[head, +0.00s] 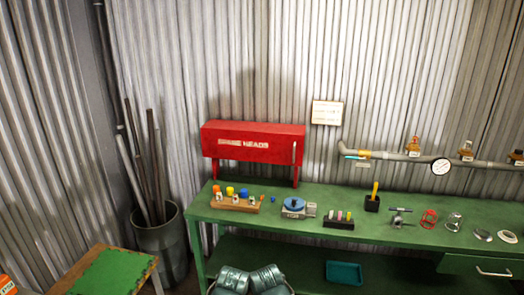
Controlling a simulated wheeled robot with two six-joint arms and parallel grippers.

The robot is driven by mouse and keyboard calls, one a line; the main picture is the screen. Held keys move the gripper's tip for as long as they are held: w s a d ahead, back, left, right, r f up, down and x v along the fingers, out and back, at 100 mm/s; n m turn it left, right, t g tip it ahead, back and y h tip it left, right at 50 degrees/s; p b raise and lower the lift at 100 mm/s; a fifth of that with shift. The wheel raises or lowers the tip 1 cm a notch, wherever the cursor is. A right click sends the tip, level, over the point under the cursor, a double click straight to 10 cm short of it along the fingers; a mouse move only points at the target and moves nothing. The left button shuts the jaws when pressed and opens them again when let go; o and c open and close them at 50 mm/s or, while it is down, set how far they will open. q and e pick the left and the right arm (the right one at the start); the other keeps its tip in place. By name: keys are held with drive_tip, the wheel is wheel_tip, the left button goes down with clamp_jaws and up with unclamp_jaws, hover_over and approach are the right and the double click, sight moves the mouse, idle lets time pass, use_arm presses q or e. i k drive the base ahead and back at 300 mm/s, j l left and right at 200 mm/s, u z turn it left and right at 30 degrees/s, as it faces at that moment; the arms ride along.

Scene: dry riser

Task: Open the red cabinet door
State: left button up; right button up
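The red cabinet (225,131) stands on red legs at the back left of the green workbench, against the corrugated wall. Its front door (250,155) carries white lettering that ends in "HEADS" and looks shut. A thin pale upright handle (294,153) is at the door's right edge. Neither of my grippers shows in the head view.
The green bench (335,250) holds a wooden block with coloured caps (236,204), a blue-topped device (295,206) and several small tools in front of and right of the cabinet. A bin of pipes (160,240) stands left. A pipe with a gauge (441,166) runs along the right wall.

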sight(269, 143)
drive_tip(key=i+l, duration=0.2)
drive_tip(key=l, duration=0.15)
drive_tip(key=i+l, duration=0.2)
drive_tip(key=l, duration=0.15)
drive_tip(key=i+l, duration=0.2)
drive_tip(key=l, duration=0.15)
drive_tip(key=i+l+u, duration=0.1)
drive_tip(key=l, duration=0.25)
drive_tip(key=i, duration=0.1)
